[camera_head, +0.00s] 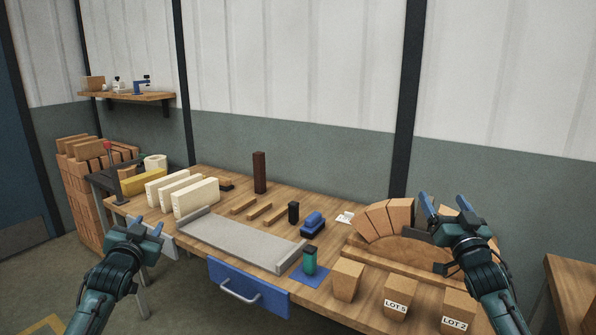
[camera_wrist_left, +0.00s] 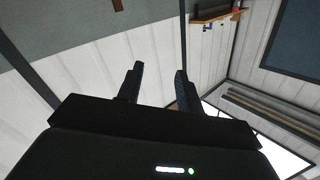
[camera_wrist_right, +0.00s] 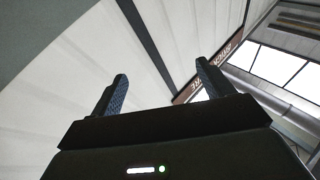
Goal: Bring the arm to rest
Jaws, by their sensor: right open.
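My left gripper (camera_head: 147,226) is raised at the left front of the workbench (camera_head: 205,175), its fingers pointing up. The left wrist view shows its two fingers (camera_wrist_left: 157,72) apart with nothing between them. My right gripper (camera_head: 443,198) is raised at the right, in front of the brick arch (camera_head: 376,218), and covers part of it. The right wrist view shows its fingers (camera_wrist_right: 165,80) wide apart and empty, with wall and ceiling beyond. Neither gripper visibly holds anything.
Wedge bricks (camera_head: 346,280) stand along the bench's front right, two labelled LOT 5 (camera_head: 396,298) and LOT 2 (camera_head: 458,312). A grey tray (camera_head: 238,243), a green-black cylinder (camera_head: 309,261) and cream blocks (camera_head: 196,199) occupy the bench. A blue drawer (camera_head: 246,287) is below.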

